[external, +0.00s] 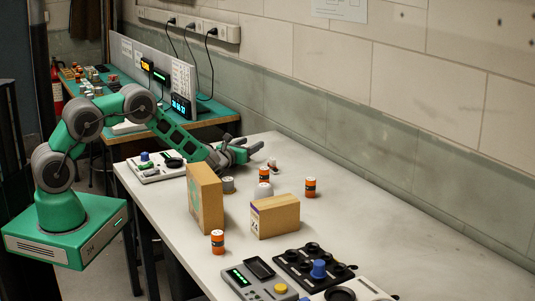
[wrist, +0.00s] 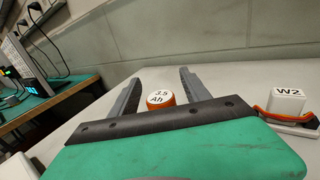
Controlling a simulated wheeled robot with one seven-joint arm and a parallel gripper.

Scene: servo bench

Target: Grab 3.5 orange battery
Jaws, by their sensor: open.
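In the wrist view, an orange battery (wrist: 160,98) with a white top marked "3.5 Ah" stands upright, framed between the two fingers of my gripper (wrist: 156,82). Its lower part is hidden behind the gripper body. The fingers are spread wide, with no contact visible. In the external view my gripper (external: 245,150) reaches low over the white bench's far side. An orange battery (external: 264,175) stands just right of and below it there. Two more orange batteries stand at the right (external: 311,187) and near the front (external: 217,242). Their labels are too small to read.
A white block marked W2 (wrist: 287,100) with an orange wire lies right of my gripper. A tall cardboard box (external: 205,198) and a lower box (external: 275,216) stand mid-bench. A charger (external: 258,284) and black tray (external: 300,262) lie in front. The bench (external: 400,240) is clear at right.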

